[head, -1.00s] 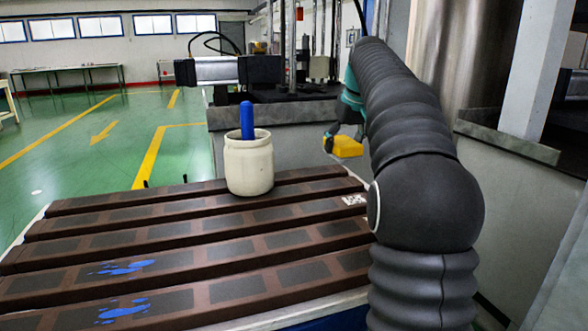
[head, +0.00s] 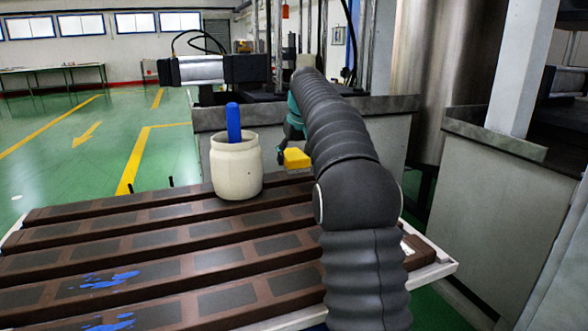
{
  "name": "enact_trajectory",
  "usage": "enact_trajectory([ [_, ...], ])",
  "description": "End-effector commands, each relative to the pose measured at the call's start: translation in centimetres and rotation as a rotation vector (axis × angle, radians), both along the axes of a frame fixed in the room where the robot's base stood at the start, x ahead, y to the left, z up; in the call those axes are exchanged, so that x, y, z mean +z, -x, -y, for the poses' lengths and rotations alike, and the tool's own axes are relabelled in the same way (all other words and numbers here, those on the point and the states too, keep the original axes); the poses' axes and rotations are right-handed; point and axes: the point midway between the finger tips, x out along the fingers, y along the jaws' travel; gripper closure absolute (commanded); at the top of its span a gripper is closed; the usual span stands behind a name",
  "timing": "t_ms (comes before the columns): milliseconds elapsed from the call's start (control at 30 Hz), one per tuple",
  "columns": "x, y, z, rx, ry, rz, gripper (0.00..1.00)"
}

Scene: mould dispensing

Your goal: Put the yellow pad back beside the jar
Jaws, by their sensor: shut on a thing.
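The yellow pad (head: 297,158) shows in the head view to the right of the jar, below the teal end of my arm. My gripper (head: 285,152) is shut on the pad and is partly hidden by the dark sleeve of my arm. The pale jar (head: 236,170) stands upright on the far part of the slatted table, with a blue handle (head: 233,122) rising from its mouth. A gap separates the pad from the jar. I cannot tell whether the pad touches the table.
The brown slatted table (head: 140,231) has blue smears (head: 110,280) at its near left. Two short dark pegs stand at its far edge, left of the jar. A grey machine (head: 382,125) stands behind, with a horizontal cylinder (head: 195,70) above the jar.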

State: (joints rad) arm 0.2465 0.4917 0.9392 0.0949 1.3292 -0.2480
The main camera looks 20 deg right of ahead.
Motion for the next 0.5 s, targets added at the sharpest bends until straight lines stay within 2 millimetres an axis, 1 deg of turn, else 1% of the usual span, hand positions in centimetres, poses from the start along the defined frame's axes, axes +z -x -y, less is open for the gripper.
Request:
enact_trajectory([
  [100,-1.8,0.1,0.0,0.0,-0.001,-0.002,0.66],
  [233,-3.4,0.1,0.0,0.0,-0.001,-0.002,0.66],
  [333,-3.8,0.0,0.0,0.0,0.0,0.0,0.66],
  [500,-3.8,0.0,0.0,0.0,0.0,0.0,0.66],
])
